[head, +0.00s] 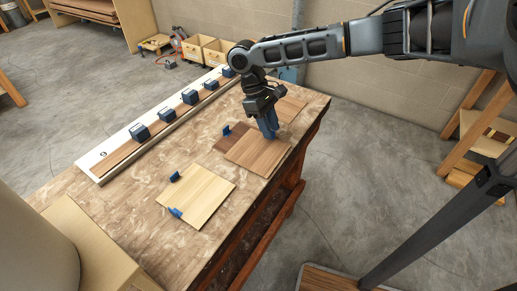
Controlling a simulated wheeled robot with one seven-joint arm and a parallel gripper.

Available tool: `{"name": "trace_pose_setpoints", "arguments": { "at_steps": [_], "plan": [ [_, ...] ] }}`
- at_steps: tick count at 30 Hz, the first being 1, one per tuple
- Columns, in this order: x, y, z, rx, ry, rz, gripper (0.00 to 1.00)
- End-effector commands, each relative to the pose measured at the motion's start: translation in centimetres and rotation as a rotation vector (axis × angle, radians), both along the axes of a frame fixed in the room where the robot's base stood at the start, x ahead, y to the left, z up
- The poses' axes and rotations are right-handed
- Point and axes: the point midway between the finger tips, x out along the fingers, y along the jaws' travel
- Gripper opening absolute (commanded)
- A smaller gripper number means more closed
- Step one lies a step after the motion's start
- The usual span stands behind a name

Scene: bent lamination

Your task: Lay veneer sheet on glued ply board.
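A pale wooden square (196,196) lies on the workbench (110,200) at the near side, with small blue pieces at its edges. A mid-brown striped sheet (257,155) lies farther back, partly overlapping a darker brown sheet (229,139). Another brown sheet (291,105) is behind my gripper. I cannot tell which is the veneer sheet and which the glued ply board. My gripper (268,134) points down with its blue fingers over the mid-brown sheet's far part. Whether the fingers touch or grip it is not clear.
A long pale form (100,158) with several dark blue blocks (139,132) runs along the bench's left edge. A large rounded object and cardboard box (90,245) stand at the near left. Wooden bins (215,52) are beyond the bench. Bare bench top lies left of the sheets.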

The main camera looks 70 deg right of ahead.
Motion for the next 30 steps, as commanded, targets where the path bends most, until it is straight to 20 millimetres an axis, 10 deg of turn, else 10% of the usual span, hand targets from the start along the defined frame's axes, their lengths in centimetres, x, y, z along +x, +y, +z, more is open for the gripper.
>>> {"name": "trace_pose_setpoints", "arguments": {
  "at_steps": [15, 30],
  "plan": [
    [0.03, 0.04, 0.01, 0.000, 0.000, 0.001, 0.00],
    [0.03, 0.03, 0.06, 0.000, 0.000, 0.001, 0.00]
  ]
}}
